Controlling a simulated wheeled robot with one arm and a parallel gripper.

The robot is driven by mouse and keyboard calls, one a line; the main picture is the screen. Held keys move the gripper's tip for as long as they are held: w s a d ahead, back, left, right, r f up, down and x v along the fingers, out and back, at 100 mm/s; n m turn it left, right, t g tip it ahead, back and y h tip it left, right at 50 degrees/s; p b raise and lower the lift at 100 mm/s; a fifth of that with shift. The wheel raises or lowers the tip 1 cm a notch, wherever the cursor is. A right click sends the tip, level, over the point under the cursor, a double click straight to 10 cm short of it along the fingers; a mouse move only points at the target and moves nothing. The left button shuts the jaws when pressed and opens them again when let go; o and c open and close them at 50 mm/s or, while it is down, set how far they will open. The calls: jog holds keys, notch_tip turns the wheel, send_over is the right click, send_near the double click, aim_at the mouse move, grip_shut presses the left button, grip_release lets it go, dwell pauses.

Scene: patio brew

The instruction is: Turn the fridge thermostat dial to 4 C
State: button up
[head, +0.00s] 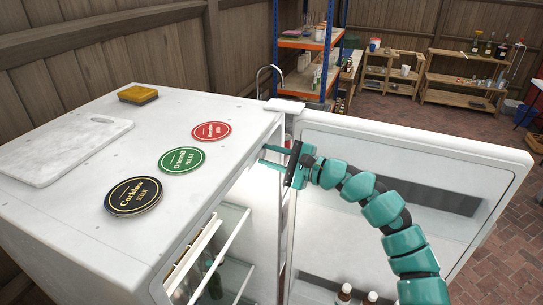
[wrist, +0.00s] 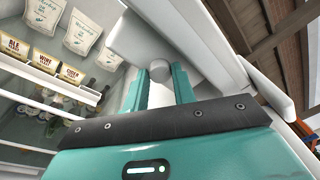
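The fridge thermostat dial (wrist: 159,72) is a small round grey knob on a white housing (wrist: 138,42) inside the fridge, seen in the wrist view. The two teal fingers of my gripper (wrist: 160,82) are apart, one on each side of the dial. I cannot tell whether they touch it. No scale or number on the dial is readable. In the head view my gripper (head: 274,157) reaches into the upper part of the open white fridge (head: 255,111); the dial is hidden there.
The fridge door (head: 400,150) stands open to the right, behind my arm. Coasters (head: 182,160), a white board (head: 65,150) and a yellow sponge (head: 138,94) lie on the fridge top. Labelled pouches (wrist: 45,55) and bottles (wrist: 45,115) are inside, left in the wrist view.

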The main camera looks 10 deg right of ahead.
jog(key=shift+f+m+b, duration=0.1)
jog(key=shift+m+b, duration=0.2)
jog(key=shift+b, duration=0.05)
jog(key=shift+f+m+b, duration=0.1)
jog(key=shift+m+b, duration=0.4)
jog(key=shift+m, duration=0.1)
jog(key=m, duration=0.1)
jog(key=m+b, duration=0.1)
jog(key=m, duration=0.1)
jog(key=shift+r, duration=0.25)
jog(key=m+g, duration=0.1)
jog(key=m, duration=0.2)
jog(key=shift+d+b, duration=0.1)
jog(key=shift+b, duration=0.25)
jog(key=shift+w+r+m, duration=0.1)
jog(key=shift+m, duration=1.6)
jog(key=shift+g, duration=0.3)
jog(key=o, duration=0.7)
